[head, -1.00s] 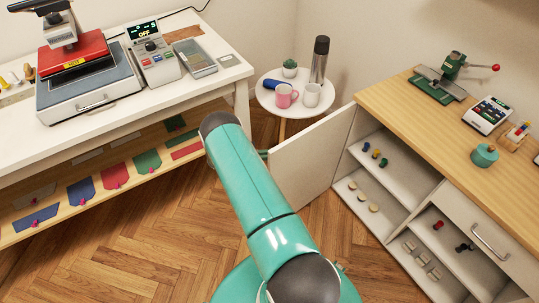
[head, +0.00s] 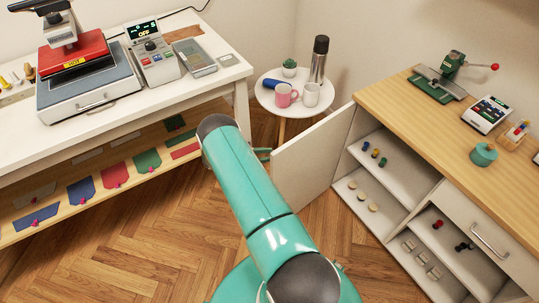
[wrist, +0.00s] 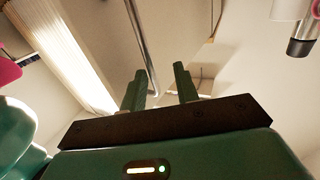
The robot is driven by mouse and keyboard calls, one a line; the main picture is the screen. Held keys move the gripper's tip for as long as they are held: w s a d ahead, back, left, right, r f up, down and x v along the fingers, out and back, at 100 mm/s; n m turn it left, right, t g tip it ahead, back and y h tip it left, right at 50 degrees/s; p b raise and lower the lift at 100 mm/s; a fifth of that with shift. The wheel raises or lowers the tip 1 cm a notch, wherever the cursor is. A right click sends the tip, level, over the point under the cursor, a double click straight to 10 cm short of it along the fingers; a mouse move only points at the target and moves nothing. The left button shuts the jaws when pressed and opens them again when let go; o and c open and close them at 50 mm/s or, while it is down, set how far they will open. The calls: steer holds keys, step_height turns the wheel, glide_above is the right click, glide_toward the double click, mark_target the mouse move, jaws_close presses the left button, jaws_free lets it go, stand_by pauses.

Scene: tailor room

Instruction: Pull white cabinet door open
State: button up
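The white cabinet door (head: 312,158) stands swung wide open at the left end of the wood-topped cabinet (head: 400,113), exposing its shelves. My gripper shows only as a small green part (head: 262,154) beside the door's left edge, mostly hidden behind my teal arm. The door's handle is not visible in the head view. I cannot tell whether a finger touches the door.
A small round table (head: 265,98) with mugs and a flask (head: 319,60) stands behind the door. A white workbench (head: 100,120) with a heat press is at left. Spools and small items sit on the cabinet shelves (head: 385,165). The wood floor (head: 130,255) in front is clear.

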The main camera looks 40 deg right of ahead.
steer(key=v, duration=1.2)
